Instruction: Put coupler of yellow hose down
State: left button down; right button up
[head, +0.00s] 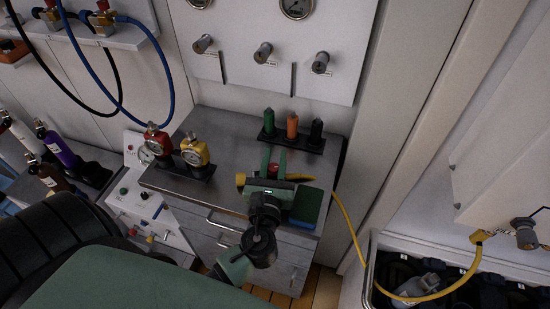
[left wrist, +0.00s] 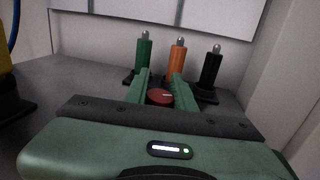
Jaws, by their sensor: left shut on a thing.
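My left gripper (head: 274,160) is over the grey cabinet top, its green fingers pointing toward the back. It is shut on the coupler (head: 272,169) of the yellow hose; the coupler's dark red end also shows between the fingers in the left wrist view (left wrist: 160,97). Much of the coupler is hidden by the gripper. The yellow hose (head: 347,220) leaves the gripper to the right, drops over the cabinet's right edge, and loops up to a fitting on the right wall. I cannot tell whether the coupler touches the cabinet top (head: 225,130). My right gripper is not in view.
Green, orange and black capped cylinders (head: 292,126) stand in a dark rack behind the gripper. Red and yellow gauges (head: 195,152) stand at the left. Cabinet top between gauges and rack is clear.

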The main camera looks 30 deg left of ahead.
pick_arm(q)
jog(key=c, duration=1.2)
grip_release()
jog(key=shift+s+a+f, duration=0.1)
jog(key=shift+f, duration=0.35)
jog(key=shift+r+p, duration=0.3)
jog(key=shift+r, duration=0.1)
jog(key=shift+s+r, duration=0.15)
jog(key=shift+s, duration=0.05)
jog(key=b+v, duration=0.3)
jog(key=v, duration=0.7)
jog(key=shift+s+d+r, duration=0.25)
jog(key=shift+s+d, duration=0.1)
jog(key=shift+s, duration=0.35)
